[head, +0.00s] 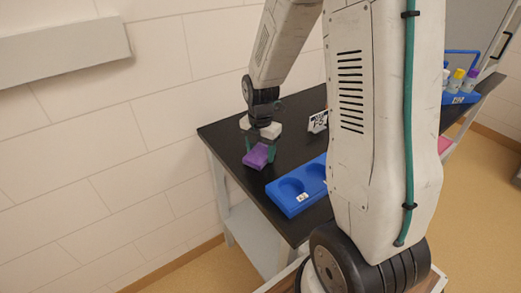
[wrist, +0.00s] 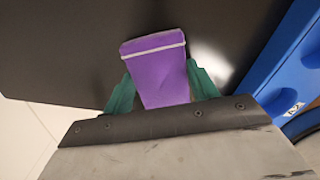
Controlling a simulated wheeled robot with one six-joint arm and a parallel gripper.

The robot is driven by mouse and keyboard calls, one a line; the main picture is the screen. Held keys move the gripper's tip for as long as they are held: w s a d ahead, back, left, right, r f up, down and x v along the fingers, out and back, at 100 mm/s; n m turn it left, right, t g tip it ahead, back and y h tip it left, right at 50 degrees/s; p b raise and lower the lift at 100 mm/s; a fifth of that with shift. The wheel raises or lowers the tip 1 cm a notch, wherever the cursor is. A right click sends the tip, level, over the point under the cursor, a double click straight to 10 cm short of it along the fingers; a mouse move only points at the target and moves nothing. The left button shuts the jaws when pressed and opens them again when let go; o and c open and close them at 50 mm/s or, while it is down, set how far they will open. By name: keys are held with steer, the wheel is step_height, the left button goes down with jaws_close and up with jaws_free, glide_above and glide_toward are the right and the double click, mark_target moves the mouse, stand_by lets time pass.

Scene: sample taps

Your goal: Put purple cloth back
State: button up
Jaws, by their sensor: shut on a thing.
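The purple cloth (head: 257,157) is a folded block near the far left corner of the black table. In the wrist view the purple cloth (wrist: 158,75) has a pale band near its far end. My gripper (head: 259,148) is shut on it, with a green finger on each side. The fingers of my gripper (wrist: 161,92) also show in the wrist view. I cannot tell whether the cloth touches the tabletop.
A blue tray (head: 293,206) with round recesses lies right of the cloth, partly hidden by my arm. A black-and-white marked card (head: 318,122) stands behind it. A blue carrier (head: 461,97) with several capped bottles is at far right.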

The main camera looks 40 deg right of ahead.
mark_target(261, 152)
steer(key=shift+f, duration=0.1)
steer(key=o, duration=0.9)
steer(key=shift+o, duration=0.2)
step_height(261, 152, up, 12)
steer(key=s+a+r+m, duration=0.3)
steer(key=s+m, duration=0.4)
steer(key=s+a+r+m, duration=0.3)
steer(key=s+m, duration=0.5)
steer(key=s+a+r+m+t, duration=0.1)
steer(key=s+a+r+m, duration=0.2)
steer(key=s+m, duration=0.4)
steer(key=shift+s+a+r, duration=0.35)
steer(key=shift+s+a, duration=0.05)
steer(key=shift+a, duration=0.15)
